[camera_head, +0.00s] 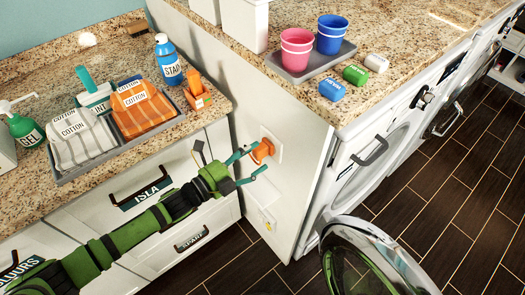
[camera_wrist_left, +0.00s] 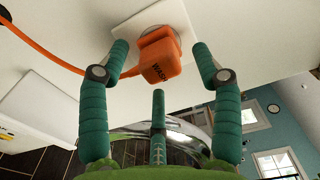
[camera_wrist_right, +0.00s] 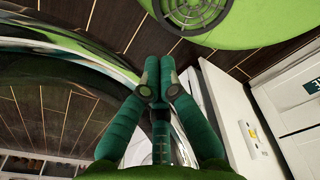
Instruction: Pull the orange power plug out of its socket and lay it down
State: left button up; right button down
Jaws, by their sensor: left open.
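The orange power plug (camera_head: 262,150) sits in a white wall socket (camera_head: 271,143) on the side panel of the counter. In the left wrist view the plug (camera_wrist_left: 160,58) has dark lettering and an orange cord running left, and its socket plate (camera_wrist_left: 150,28) is behind it. My left gripper (camera_head: 252,162) is open, with its teal fingers on either side of the plug and the plug between the fingertips. Whether a finger touches it I cannot tell. My right gripper (camera_wrist_right: 160,75) has its fingertips together, with nothing visible between them, and is not seen in the head view.
A second white socket (camera_head: 266,219) is lower on the panel. An open washer door (camera_head: 370,255) stands at the lower right. The left counter carries a tray (camera_head: 60,178) of folded cloths and a blue bottle (camera_head: 168,62). A grey tray (camera_head: 318,62) with cups is on the right counter.

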aim_at(254, 155)
pick_arm(q)
jog(key=shift+b+x, duration=0.4)
jog(key=shift+x, duration=1.15)
grip_shut()
jog(key=shift+o, duration=1.4)
grip_release()
jog(key=v, duration=1.2)
